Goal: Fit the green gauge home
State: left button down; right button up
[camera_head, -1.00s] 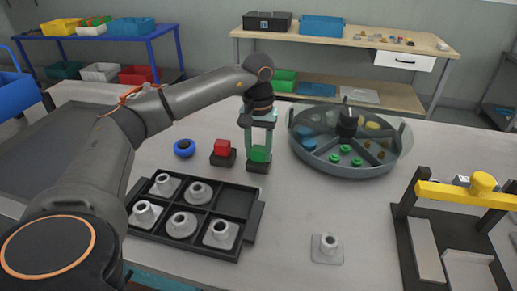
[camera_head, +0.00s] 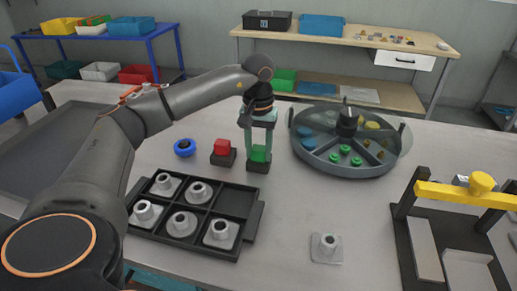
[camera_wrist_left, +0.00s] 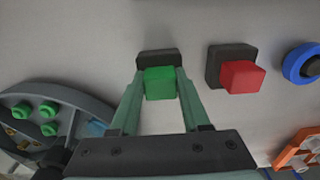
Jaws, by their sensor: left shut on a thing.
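The green gauge (camera_head: 260,153) is a small green block between the fingers of my left gripper (camera_head: 259,150), which is shut on it. It is at a dark base (camera_head: 259,168) on the table. In the left wrist view the green gauge (camera_wrist_left: 160,82) shows between the fingertips, with the dark base (camera_wrist_left: 158,56) just beyond it. I cannot tell how deep it sits in the base. A red block (camera_head: 221,146) sits in a similar dark base (camera_head: 223,160) to the left. My right gripper is not in view.
A blue ring-shaped piece (camera_head: 184,148) lies left of the red block. A round divided tray (camera_head: 345,168) stands close on the right. A black compartment tray (camera_head: 254,218) with several grey flanged parts is in front. A loose grey part (camera_head: 327,247) and a yellow-handled fixture (camera_head: 465,195) are front right.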

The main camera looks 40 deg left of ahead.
aim_at(258, 149)
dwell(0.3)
pick_arm(q)
jog(key=shift+c, duration=1.5)
grip_release()
notch_tip(258, 149, up, 12)
jog(key=p, duration=0.1)
jog(key=shift+r+p, duration=0.2)
jog(key=shift+p, duration=0.15)
jog(key=shift+s, duration=0.1)
